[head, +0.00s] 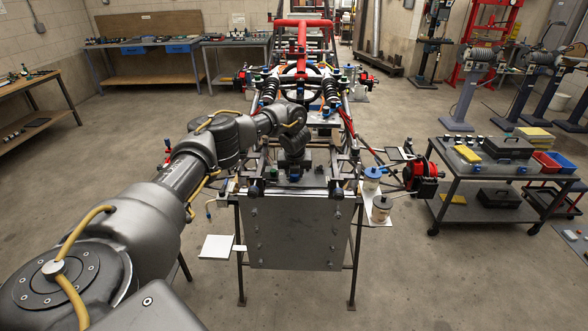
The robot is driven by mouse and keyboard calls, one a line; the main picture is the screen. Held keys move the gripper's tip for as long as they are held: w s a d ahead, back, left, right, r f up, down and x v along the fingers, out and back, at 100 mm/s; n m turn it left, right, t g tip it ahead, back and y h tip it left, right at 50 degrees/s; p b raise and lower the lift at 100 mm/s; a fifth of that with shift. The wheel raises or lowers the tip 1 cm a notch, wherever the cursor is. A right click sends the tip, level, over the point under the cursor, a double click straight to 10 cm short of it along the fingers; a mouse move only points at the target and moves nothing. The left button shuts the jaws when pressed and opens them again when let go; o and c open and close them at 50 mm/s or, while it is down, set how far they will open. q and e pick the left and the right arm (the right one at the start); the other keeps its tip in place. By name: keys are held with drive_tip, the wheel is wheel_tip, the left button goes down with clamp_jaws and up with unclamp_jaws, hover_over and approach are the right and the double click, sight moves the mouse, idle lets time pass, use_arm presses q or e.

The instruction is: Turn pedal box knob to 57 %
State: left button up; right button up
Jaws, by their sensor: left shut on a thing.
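My left arm reaches in from the left, and its dark gripper (294,174) points down into the front of the tube chassis (346,118). The gripper is shut at the pedal box area, just behind the top edge of the grey front plate (300,232). The pedal box knob is hidden by the gripper's fingers, which close around it. The knob's turn angle and any scale cannot be read from here. My right gripper is not in view.
Chassis tubes and small fittings crowd close around the gripper. A cart (462,209) with boxes and trays is farther right. A workbench (155,72) stands at the back left. Floor at left is clear.

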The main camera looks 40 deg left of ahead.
use_arm(q)
drive_tip(key=shift+w+n+g+y, duration=0.1)
drive_tip(key=shift+n+g+y, duration=0.25)
drive_tip(key=shift+n, duration=0.95)
drive_tip(key=shift+r+n+p, duration=0.1)
drive_tip(key=shift+n+p, duration=0.2)
drive_tip(key=o, duration=1)
drive_tip(key=b+v, duration=0.1)
drive_tip(key=v, duration=0.3)
drive_tip(key=shift+d+r, duration=0.1)
drive_tip(key=shift+d, duration=0.1)
drive_tip(key=p+v, duration=0.3)
drive_tip(key=v, duration=0.3)
drive_tip(key=shift+r, duration=0.15)
